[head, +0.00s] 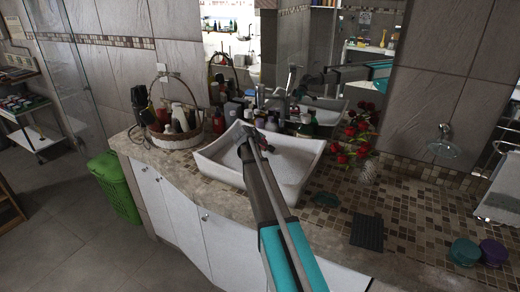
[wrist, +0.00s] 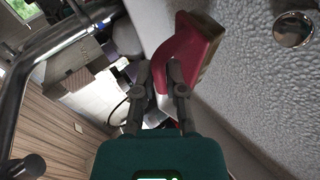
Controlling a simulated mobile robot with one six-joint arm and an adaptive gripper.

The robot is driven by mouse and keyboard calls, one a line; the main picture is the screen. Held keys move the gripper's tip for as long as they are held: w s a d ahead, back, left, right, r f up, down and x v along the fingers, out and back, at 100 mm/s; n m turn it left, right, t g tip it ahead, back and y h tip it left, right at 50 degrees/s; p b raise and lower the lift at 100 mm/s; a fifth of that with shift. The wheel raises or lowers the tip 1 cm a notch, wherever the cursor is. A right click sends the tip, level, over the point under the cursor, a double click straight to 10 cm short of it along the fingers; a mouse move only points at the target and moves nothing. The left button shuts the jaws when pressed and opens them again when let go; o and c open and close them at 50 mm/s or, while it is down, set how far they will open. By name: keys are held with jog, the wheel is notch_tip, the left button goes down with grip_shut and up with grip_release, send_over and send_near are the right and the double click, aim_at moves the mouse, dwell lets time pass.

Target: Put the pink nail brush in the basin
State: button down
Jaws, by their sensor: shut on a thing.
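The pink nail brush (wrist: 188,50) is in the wrist view, with a deep pink-red body and a tan side. My gripper (wrist: 160,75) is shut on it, and the brush sticks out past the fingertips, tilted. The white basin (head: 218,164) stands on the counter in the head view, and my arm reaches over it. In the wrist view the basin's pale textured surface (wrist: 240,70) fills the right, beside the brush, with a round chrome drain (wrist: 293,30). I see no clear contact between brush and basin. In the head view the arm hides much of the gripper area.
A basket of bottles (head: 175,138) stands left of the basin. Bottles crowd behind it near the tap (head: 290,85). Red flowers (head: 357,140) stand to its right. A dark ribbed mat (head: 367,232) and teal (head: 464,252) and purple (head: 493,252) round things lie farther right.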

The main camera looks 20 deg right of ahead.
aim_at(260, 145)
dwell(0.3)
jog(key=shift+w+f+b, duration=0.35)
jog(key=shift+f+b, duration=1.65)
jog(key=shift+f, duration=0.1)
jog(key=c, duration=0.7)
grip_release()
